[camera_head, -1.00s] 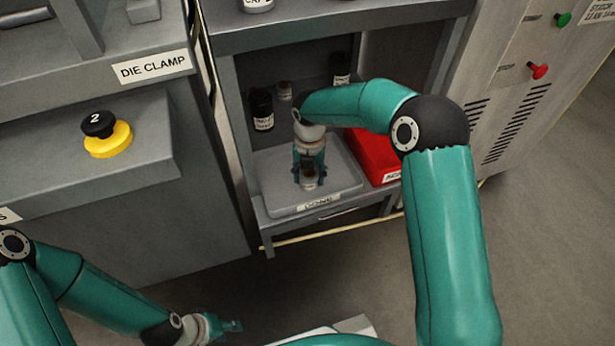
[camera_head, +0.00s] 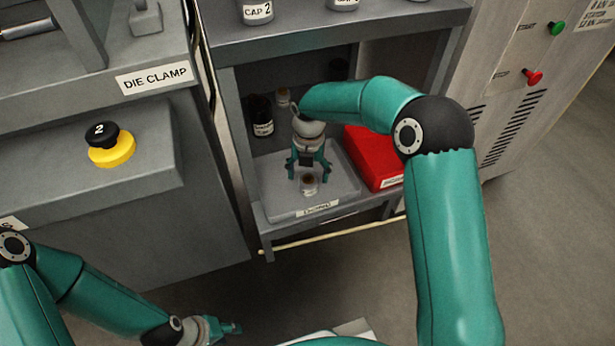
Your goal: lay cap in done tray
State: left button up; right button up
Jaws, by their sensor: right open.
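The cap (camera_head: 310,184) is a small pale piece with a brownish top. It stands on the grey done tray (camera_head: 342,190) on the lower shelf. My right gripper (camera_head: 309,172) is just above and behind the cap, its fingers spread to either side and apart from it. My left gripper (camera_head: 230,328) is low at the bottom of the view, away from the tray and seen from the side; its jaw gap is not clear.
A red bin (camera_head: 372,155) stands right of the tray. A dark bottle (camera_head: 262,115) and a small jar (camera_head: 283,97) stand behind it. The upper shelf (camera_head: 330,30) overhangs the tray. A die clamp bench (camera_head: 90,190) is at left.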

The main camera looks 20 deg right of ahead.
aim_at(309, 178)
notch_tip(309, 178, up, 4)
jog(key=shift+r+p, duration=0.1)
jog(key=shift+p, duration=0.45)
jog(key=shift+s, duration=0.1)
